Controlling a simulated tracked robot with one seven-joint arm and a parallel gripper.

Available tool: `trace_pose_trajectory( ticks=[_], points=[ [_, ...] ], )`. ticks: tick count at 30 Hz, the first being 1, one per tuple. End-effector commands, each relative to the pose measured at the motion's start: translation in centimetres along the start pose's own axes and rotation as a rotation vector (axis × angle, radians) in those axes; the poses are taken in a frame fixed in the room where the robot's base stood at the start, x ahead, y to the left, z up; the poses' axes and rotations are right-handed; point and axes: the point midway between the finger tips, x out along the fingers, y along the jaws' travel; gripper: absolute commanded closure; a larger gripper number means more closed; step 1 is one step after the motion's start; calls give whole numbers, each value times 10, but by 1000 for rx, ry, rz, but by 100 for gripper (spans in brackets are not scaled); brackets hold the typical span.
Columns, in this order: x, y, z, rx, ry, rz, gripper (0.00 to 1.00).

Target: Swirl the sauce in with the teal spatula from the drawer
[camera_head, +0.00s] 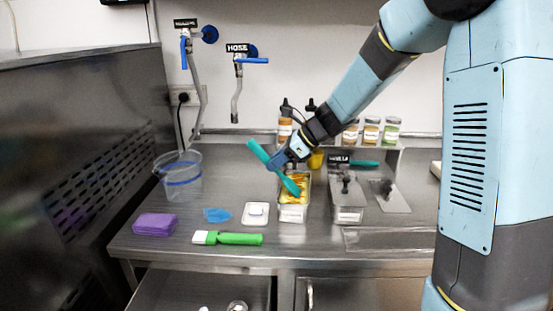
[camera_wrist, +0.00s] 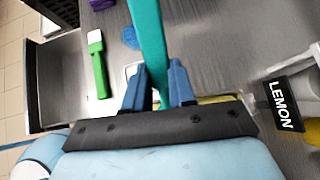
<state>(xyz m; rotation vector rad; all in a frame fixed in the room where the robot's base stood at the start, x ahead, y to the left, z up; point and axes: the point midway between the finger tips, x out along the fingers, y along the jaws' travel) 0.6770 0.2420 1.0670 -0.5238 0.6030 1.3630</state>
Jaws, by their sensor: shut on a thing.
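My gripper (camera_head: 284,162) is shut on the teal spatula (camera_head: 263,155), which slants down to the right. In the wrist view the spatula's teal shaft (camera_wrist: 149,40) runs up between the two blue fingers (camera_wrist: 156,88). The drawer (camera_head: 200,290) below the counter is open, with a few small pale items inside.
A lidded pan (camera_head: 347,200) and another teal-handled tool (camera_head: 365,163) are to the right. A green-handled brush (camera_head: 230,238), purple sponge (camera_head: 154,224), blue cloth (camera_head: 217,214), white dish (camera_head: 255,213) and clear bucket (camera_head: 180,177) are to the left. Sauce bottles and jars (camera_head: 371,130) stand behind.

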Motion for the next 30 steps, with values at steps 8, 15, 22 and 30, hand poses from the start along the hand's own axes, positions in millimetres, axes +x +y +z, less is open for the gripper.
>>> trace_pose_trajectory(
  ticks=[8,15,22,30],
  points=[
    [0,18,1,-1,0,1,100],
    [0,10,0,0,0,0,100],
    [0,-5,0,-1,0,0,100],
    [1,-23,1,-1,0,1,100]
  ],
)
